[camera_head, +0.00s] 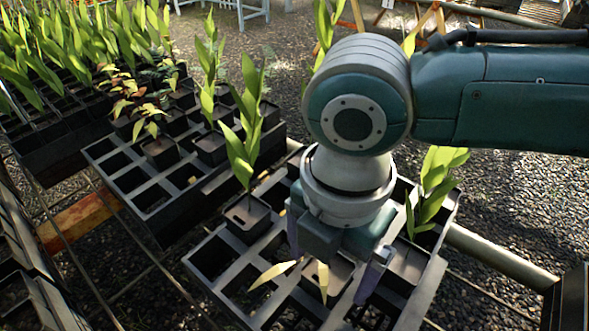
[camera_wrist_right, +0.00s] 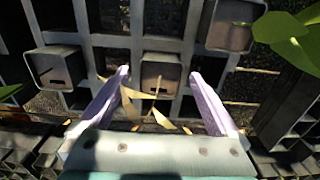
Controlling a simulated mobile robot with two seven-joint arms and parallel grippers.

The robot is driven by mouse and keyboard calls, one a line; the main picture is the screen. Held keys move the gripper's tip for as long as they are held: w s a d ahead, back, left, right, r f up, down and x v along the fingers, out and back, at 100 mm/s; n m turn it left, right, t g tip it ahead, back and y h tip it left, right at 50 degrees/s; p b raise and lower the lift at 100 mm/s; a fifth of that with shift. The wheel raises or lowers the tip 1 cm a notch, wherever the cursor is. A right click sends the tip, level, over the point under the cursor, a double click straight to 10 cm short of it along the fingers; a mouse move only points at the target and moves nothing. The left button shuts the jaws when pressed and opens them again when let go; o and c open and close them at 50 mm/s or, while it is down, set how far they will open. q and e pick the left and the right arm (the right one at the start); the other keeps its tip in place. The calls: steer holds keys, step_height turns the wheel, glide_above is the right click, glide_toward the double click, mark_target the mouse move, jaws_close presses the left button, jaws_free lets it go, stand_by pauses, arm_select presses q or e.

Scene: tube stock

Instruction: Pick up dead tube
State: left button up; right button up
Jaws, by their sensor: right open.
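The dead tube, a small square black pot with pale yellow drooping leaves, stands in the near black tray (camera_head: 432,285). In the head view its pot (camera_head: 342,271) shows partly below my right gripper (camera_head: 330,262), which hides some of it. In the right wrist view the pot (camera_wrist_right: 160,76) lies between the two purple fingers of the right gripper (camera_wrist_right: 159,76). The fingers are open, with a gap on each side of the pot. Some yellow leaves spread toward the palm and the left finger. My left gripper is not in view.
A pot with a tall green plant (camera_head: 247,214) stands left of the gripper in the same tray. Another pot (camera_head: 407,262) stands close on the right. A second tray (camera_head: 150,195) with more plants lies behind left. Metal rails (camera_head: 500,257) run beneath, over gravel.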

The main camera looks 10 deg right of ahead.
steer(key=shift+f, duration=0.55)
jaws_close()
stand_by(0.4)
